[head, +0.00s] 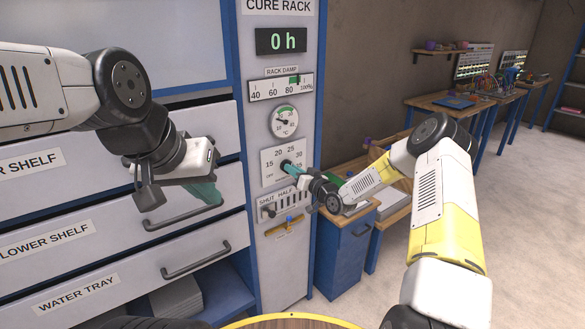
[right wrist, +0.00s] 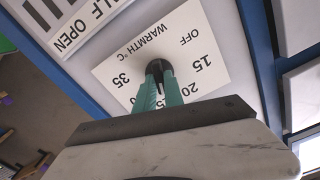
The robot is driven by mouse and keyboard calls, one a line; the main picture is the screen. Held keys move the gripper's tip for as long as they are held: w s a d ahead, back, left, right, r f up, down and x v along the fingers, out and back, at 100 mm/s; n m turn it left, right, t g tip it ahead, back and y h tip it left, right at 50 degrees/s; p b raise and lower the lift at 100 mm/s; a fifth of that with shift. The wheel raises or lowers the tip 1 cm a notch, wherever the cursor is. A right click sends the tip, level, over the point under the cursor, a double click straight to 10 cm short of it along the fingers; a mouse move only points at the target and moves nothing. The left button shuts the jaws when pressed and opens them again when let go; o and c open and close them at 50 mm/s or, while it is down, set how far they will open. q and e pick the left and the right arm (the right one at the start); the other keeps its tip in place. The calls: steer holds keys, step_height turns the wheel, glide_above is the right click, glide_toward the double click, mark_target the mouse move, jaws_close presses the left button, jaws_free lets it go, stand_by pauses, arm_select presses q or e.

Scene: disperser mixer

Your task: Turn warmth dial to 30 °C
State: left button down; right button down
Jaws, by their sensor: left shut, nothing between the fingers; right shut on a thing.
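The warmth dial's white plate (head: 270,168) is on the cure rack's grey panel, with marks such as 15, 20, 25 and 30 around it. In the right wrist view the plate (right wrist: 195,45) appears upside down, with OFF, 15, 20 and 35 readable. My right gripper (head: 290,167) is shut on the dark dial knob (right wrist: 157,67), its teal fingers on either side. The fingers hide part of the scale, and I cannot tell where the pointer stands. My left gripper (head: 210,194) is shut and empty in front of the drawers at left.
Above the dial are a round °C gauge (head: 285,121), a rack damp scale (head: 280,87) and a display (head: 281,41) reading 0 h. Below is a shut/half/open slider (head: 271,212). Drawer handles (head: 196,260) stick out at left. A blue cabinet (head: 343,254) stands right of the rack.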

steer(key=shift+f+m, duration=0.15)
steer(key=shift+m, duration=4.55)
steer(key=c, duration=1.4)
jaws_free()
steer(key=shift+c, duration=0.2)
steer(key=shift+d, duration=0.1)
steer(key=v, duration=0.7)
steer(key=shift+s+d, duration=0.2)
steer(key=shift+s, duration=0.1)
